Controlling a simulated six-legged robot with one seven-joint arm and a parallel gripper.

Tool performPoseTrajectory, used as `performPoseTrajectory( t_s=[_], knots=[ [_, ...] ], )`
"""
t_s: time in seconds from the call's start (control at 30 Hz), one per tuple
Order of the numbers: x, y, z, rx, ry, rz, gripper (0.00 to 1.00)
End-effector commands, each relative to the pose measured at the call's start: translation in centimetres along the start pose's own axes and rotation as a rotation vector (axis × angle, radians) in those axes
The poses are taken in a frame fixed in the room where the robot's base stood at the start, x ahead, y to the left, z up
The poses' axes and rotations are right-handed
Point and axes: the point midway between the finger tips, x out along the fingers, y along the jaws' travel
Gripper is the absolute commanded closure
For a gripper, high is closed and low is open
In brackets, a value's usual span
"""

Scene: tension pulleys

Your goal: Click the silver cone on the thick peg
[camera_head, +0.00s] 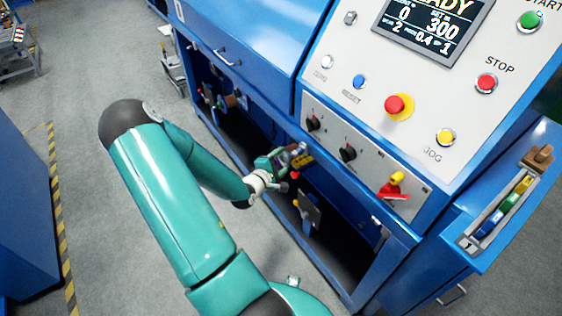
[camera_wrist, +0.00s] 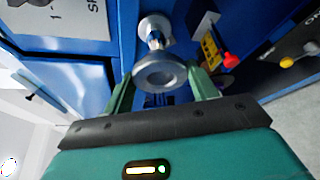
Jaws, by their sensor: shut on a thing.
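A silver round piece with a flared ring, which looks like the silver cone (camera_wrist: 158,80), sits between the two green fingers of my gripper (camera_wrist: 165,88) in the wrist view. My gripper is shut on it. A narrow silver neck and a second silver disc (camera_wrist: 154,24) show just beyond it. I cannot tell whether these belong to the cone or to the thick peg, nor whether they touch. In the head view my gripper (camera_head: 271,172) is inside the machine's open bay, and a small silver part (camera_head: 298,151) shows at its tip.
The blue machine (camera_head: 245,50) has a control panel above the bay. A yellow block (camera_wrist: 209,50) and a red knob (camera_wrist: 231,60) are close to the right of my gripper in the wrist view. A side tray (camera_head: 500,215) is at right.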

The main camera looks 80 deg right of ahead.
Motion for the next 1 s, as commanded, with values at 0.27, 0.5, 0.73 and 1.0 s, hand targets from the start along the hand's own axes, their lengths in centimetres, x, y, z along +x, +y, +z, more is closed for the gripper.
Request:
performPoseTrajectory(
  t_s=[0.27, 0.5, 0.73, 1.0],
  knots=[
    [0.1, 0.0, 0.1, 0.0, -0.001, 0.001, 0.72],
    [0.5, 0.0, 0.2, 0.001, -0.001, 0.001, 0.72],
    [1.2, 0.1, 0.5, 0.001, -0.001, 0.001, 0.72],
    [2.0, 0.1, 0.9, 0.001, -0.001, 0.001, 0.72]
  ],
)
